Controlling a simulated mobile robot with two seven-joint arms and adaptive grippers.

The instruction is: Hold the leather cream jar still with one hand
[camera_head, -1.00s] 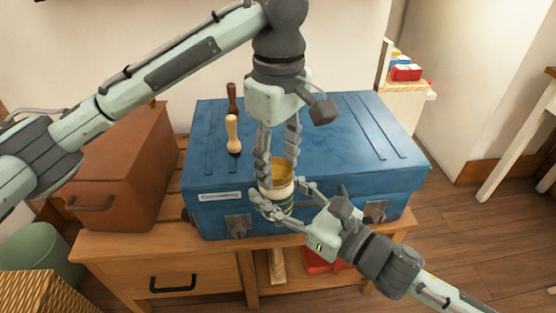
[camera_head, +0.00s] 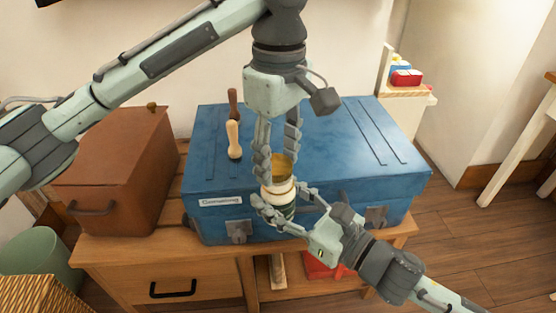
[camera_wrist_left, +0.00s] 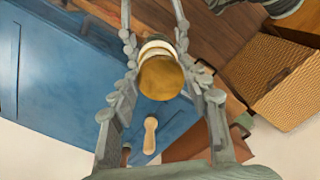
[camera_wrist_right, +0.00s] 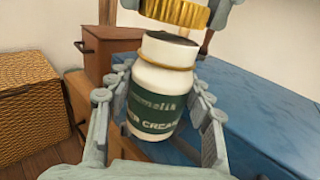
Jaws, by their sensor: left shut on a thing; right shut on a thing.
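The leather cream jar (camera_wrist_right: 155,95) is white with a dark green label. My right gripper (camera_wrist_right: 158,108) is shut around its body and holds it nearly upright in front of the blue trunk. It also shows in the head view (camera_head: 279,207). The gold lid (camera_wrist_right: 176,12) is above the jar's dark mouth and looks apart from it in the right wrist view. My left gripper (camera_head: 278,172) comes down from above and is shut on the lid, which shows large in the left wrist view (camera_wrist_left: 161,79). Fingers hide parts of both.
The blue trunk (camera_head: 330,130) stands on a wooden bench (camera_head: 120,258) behind the jar. A brown case (camera_head: 115,180) is at left, a wicker basket (camera_head: 40,292) at lower left.

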